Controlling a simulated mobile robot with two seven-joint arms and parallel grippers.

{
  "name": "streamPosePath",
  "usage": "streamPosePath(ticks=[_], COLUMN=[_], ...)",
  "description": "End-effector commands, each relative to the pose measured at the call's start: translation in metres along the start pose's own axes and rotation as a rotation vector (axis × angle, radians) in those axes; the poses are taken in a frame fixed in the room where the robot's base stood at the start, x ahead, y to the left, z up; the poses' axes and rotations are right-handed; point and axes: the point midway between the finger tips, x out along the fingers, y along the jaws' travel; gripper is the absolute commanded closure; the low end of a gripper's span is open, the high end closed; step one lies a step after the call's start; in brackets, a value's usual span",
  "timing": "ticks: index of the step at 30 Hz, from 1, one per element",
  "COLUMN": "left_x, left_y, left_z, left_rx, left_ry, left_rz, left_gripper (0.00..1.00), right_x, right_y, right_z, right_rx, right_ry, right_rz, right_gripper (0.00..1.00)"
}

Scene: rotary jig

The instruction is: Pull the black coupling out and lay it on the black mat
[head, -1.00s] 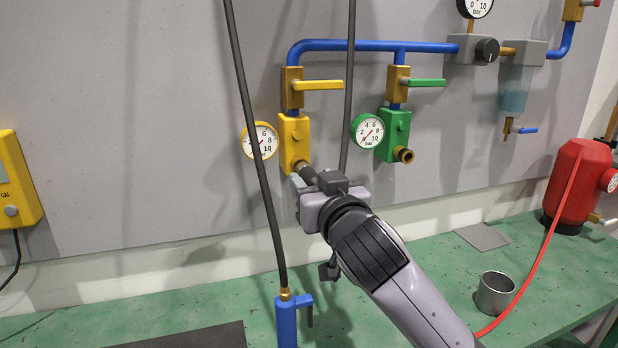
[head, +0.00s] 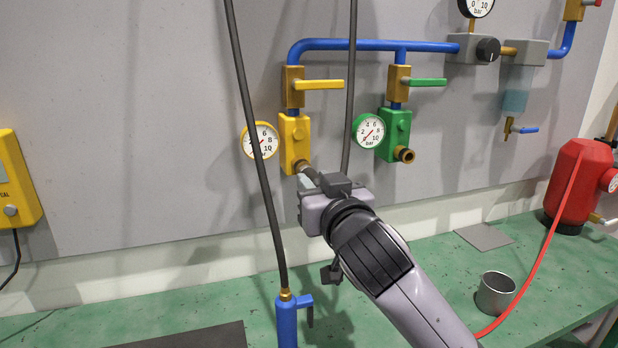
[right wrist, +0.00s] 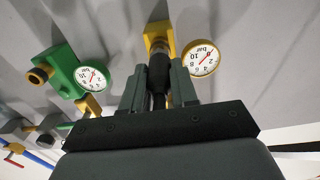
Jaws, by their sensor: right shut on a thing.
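The black coupling (head: 310,173) is at the lower outlet of the yellow valve block (head: 294,142) on the wall panel. My right gripper (head: 306,182) is shut on it from below and mostly hides it. In the right wrist view the coupling (right wrist: 159,62) stands between the two fingers, in line with the yellow block; I cannot tell whether it is still seated. A brass-coloured end shows at the block's outlet in the head view. The black mat (head: 195,338) lies on the green bench at the bottom edge, partly cut off. My left gripper is not in view.
A blue tool (head: 287,318) with a hanging black hose stands near the mat. The green valve block (head: 393,132) has a bare brass outlet. A metal cup (head: 494,294), a red tank (head: 577,185) with a red hose and a grey plate (head: 483,236) are at the right.

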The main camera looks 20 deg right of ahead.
Motion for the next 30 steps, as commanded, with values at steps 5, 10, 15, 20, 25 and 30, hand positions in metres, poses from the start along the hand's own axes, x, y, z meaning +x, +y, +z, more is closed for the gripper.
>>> streamPosePath(ticks=[5,10,15,20,25,30], left_x=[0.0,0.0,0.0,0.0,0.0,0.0], left_y=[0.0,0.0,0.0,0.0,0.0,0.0], left_z=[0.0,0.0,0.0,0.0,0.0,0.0], left_rx=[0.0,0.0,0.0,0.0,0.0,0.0], left_ry=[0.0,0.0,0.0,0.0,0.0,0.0], left_rz=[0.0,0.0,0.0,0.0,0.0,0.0], left_gripper=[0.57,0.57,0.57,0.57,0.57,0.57], right_x=[-0.008,-0.015,-0.022,-0.028,-0.035,-0.042], right_y=[-0.001,-0.001,-0.001,-0.001,0.0,-0.001], right_z=[0.001,0.001,0.001,0.001,0.001,0.001], right_rx=[0.001,0.002,0.001,0.001,0.002,0.002], right_ry=[-0.003,-0.002,-0.002,-0.001,-0.002,-0.001], right_rz=[-0.002,-0.001,-0.001,-0.001,-0.001,-0.002], right_gripper=[1.0,1.0,1.0,1.0,1.0,1.0])
